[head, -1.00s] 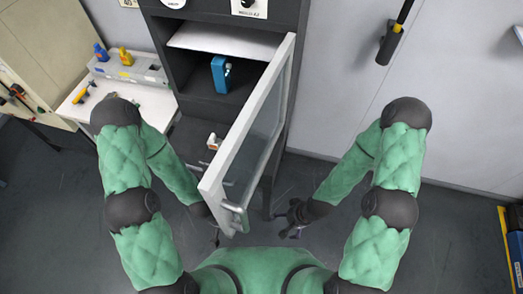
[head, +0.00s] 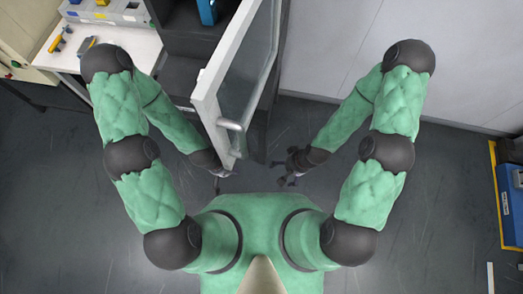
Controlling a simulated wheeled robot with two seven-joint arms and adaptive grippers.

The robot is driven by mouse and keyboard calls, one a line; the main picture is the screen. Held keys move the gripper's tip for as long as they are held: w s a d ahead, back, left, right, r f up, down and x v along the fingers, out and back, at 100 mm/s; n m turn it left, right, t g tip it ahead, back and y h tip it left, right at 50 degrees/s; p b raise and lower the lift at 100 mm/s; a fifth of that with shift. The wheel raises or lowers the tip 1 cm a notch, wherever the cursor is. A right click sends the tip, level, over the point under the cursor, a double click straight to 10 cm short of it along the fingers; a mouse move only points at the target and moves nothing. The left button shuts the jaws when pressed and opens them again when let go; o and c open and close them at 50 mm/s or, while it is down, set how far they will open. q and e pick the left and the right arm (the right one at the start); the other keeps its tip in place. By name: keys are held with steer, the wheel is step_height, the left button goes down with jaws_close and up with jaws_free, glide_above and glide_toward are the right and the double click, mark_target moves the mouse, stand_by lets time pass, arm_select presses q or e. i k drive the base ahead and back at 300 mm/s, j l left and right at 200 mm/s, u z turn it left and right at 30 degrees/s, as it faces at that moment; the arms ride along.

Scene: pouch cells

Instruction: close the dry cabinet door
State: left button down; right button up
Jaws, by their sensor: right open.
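The dry cabinet (head: 182,72) is dark grey and stands at the top middle, its front open. Its door (head: 207,102) has a white frame and a glass pane (head: 247,70). The door stands wide open, swung out toward me from the cabinet's right side. A pale bar handle (head: 233,132) is near its free end. My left gripper (head: 220,182) is just left of and below the door's free end; whether it touches the door or is open is unclear. My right gripper (head: 285,175) is open and empty, right of the door and apart from it.
A blue item (head: 207,12) sits inside the cabinet. A white bench (head: 125,42) with bins and a yellow tool (head: 56,43) is at the upper left. A blue box (head: 513,205) stands at the right edge. The floor right of the door is clear.

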mark_target(204, 98)
steer(key=k+j+z, duration=0.1)
steer(key=k+z, duration=0.45)
steer(key=k, duration=0.2)
steer(key=i+l+u, duration=0.1)
steer(key=l, duration=0.7)
steer(key=l+u, duration=0.15)
steer(key=l, duration=0.65)
steer(key=i+l, duration=0.1)
steer(key=i, duration=0.2)
